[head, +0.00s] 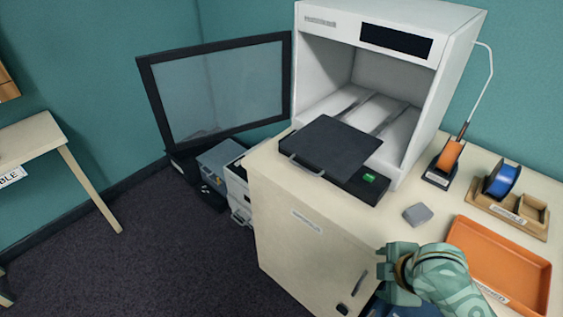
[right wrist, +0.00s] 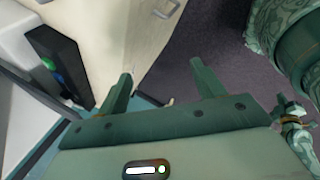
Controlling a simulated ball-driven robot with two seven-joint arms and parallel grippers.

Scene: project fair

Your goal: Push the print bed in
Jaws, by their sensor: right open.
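The print bed (head: 333,148) is a flat black plate with a grey handle (head: 302,166) on its front left edge. It sticks out of the open front of the white printer (head: 415,25), and two rails (head: 385,117) run behind it inside. The printer's framed glass door (head: 220,88) stands swung open to the left. My right gripper (head: 385,274) is empty, low in front of the cabinet and apart from the bed. In the right wrist view the right gripper (right wrist: 167,78) has its fingers spread. My left gripper is not in the head view.
The printer stands on a pale cabinet (head: 315,235). A green button (head: 369,178) is on the printer's dark base. A grey block (head: 417,214), an orange tray (head: 500,262), an orange spool (head: 449,155) and a blue spool (head: 502,180) are at the right.

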